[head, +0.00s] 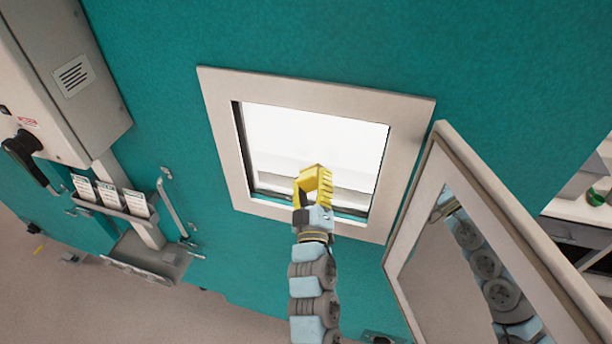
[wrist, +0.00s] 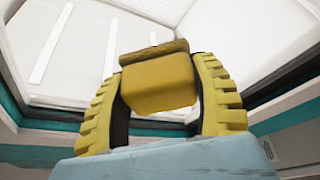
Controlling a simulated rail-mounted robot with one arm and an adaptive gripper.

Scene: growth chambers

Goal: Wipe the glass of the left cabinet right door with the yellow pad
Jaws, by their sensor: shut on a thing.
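My gripper (head: 314,188) has yellow ribbed fingers and is in front of the lower middle of a bright, white-framed window opening in the teal cabinet wall. In the wrist view my gripper (wrist: 157,84) is shut on the yellow pad (wrist: 158,88), a block held between both fingers with a darker strip along its top. In the head view pad and fingers blend together. A light-framed door (head: 437,180) stands swung open at the right of the opening. Its glass (head: 440,285) reflects my arm. The pad is apart from this door.
The window frame (head: 222,130) surrounds a brightly lit white interior. At the left are a grey control box (head: 85,75) with a black handle, a holder (head: 125,205) with several tagged cards, and a metal bar handle (head: 172,208). Shelves with items stand at the far right.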

